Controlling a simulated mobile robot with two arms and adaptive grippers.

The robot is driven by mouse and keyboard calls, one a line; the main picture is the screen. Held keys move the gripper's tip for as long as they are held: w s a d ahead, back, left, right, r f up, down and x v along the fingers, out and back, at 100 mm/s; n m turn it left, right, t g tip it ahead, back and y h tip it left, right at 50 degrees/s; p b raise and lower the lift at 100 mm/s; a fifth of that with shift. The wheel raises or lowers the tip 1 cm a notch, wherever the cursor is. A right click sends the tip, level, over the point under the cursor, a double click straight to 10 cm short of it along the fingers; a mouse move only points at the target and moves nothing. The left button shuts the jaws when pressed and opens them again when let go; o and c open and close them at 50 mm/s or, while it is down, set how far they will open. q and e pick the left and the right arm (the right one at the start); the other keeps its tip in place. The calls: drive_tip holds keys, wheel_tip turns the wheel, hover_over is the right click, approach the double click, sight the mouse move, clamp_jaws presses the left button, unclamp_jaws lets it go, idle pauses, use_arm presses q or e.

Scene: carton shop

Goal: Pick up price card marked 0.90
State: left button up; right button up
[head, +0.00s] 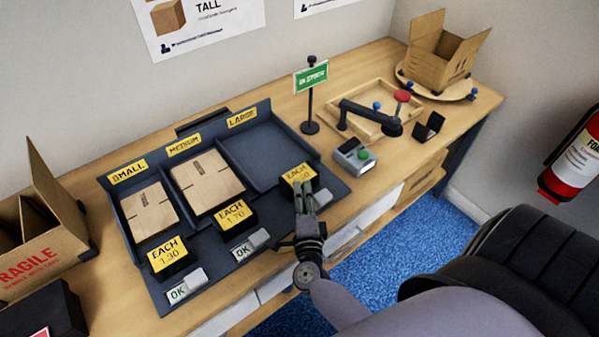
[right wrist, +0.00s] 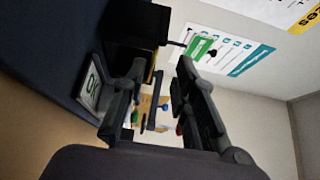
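No card that I can read shows 0.90. A yellow-faced card on a black block (head: 298,174) stands below the LARGE bay; its number is hidden behind my right gripper (head: 309,192). The other two cards read EACH 1.30 (head: 167,253) and EACH 1.70 (head: 234,214). In the right wrist view the fingers of my right gripper (right wrist: 161,66) are apart, with a black block (right wrist: 138,22) just beyond the left finger. I cannot tell whether they touch it. My left gripper is not in view.
The dark tray (head: 262,150) holds flat cartons in the SMALL and MEDIUM bays; the LARGE bay is empty. OK tags (head: 250,245) lie at its front. A green sign on a post (head: 310,95) and a small device with a green button (head: 355,155) stand to the right.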

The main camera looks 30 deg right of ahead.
sight(303, 175)
drive_tip(key=x, duration=0.7)
drive_tip(key=shift+d+f+p, duration=0.35)
drive_tip(key=shift+d, duration=0.05)
clamp_jaws()
